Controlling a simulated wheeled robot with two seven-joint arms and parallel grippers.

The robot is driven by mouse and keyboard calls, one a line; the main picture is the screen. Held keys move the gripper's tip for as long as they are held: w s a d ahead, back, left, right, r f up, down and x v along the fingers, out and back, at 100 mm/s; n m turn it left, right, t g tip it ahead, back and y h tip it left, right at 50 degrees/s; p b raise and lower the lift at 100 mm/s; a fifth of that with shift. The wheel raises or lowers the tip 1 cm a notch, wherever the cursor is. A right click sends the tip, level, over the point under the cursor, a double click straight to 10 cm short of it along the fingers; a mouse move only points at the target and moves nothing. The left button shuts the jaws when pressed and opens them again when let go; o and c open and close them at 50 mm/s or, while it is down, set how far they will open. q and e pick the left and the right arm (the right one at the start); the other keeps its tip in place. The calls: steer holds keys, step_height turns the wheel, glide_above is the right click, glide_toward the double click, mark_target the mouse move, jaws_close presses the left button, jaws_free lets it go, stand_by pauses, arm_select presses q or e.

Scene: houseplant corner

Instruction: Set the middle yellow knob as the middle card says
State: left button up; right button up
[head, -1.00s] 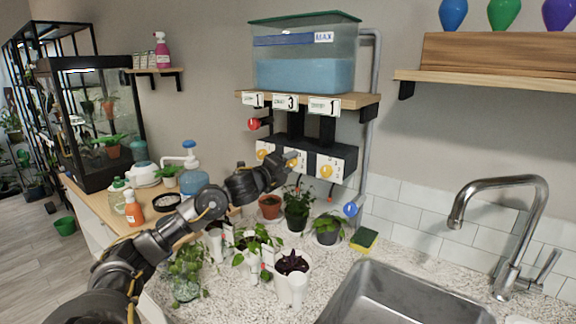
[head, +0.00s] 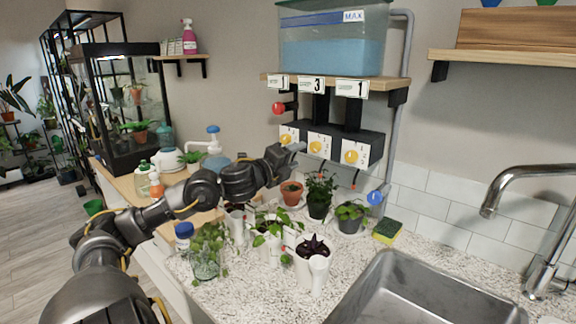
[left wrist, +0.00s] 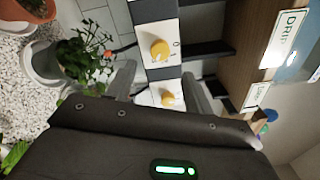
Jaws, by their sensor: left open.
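The middle yellow knob (head: 315,147) sits on a white plate in the dark valve box under the tank shelf. The left yellow knob (head: 286,139) and right yellow knob (head: 351,157) flank it. My left gripper (head: 296,148) is open and empty, just left of the middle knob in the head view. In the left wrist view, a yellow knob (left wrist: 167,98) shows between the fingers and a larger one beyond them; I cannot tell contact. My right gripper is not in view.
A tank (head: 330,45) of blue water stands on the shelf above. A red ball (head: 278,107) is left of the box, a blue ball (head: 375,198) below right. Several potted plants crowd the counter below. A sink (head: 425,290) is at the front right.

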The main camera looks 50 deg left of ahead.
arm_select(q)
steer(key=shift+s+d, duration=0.1)
steer(key=shift+s, duration=1.2)
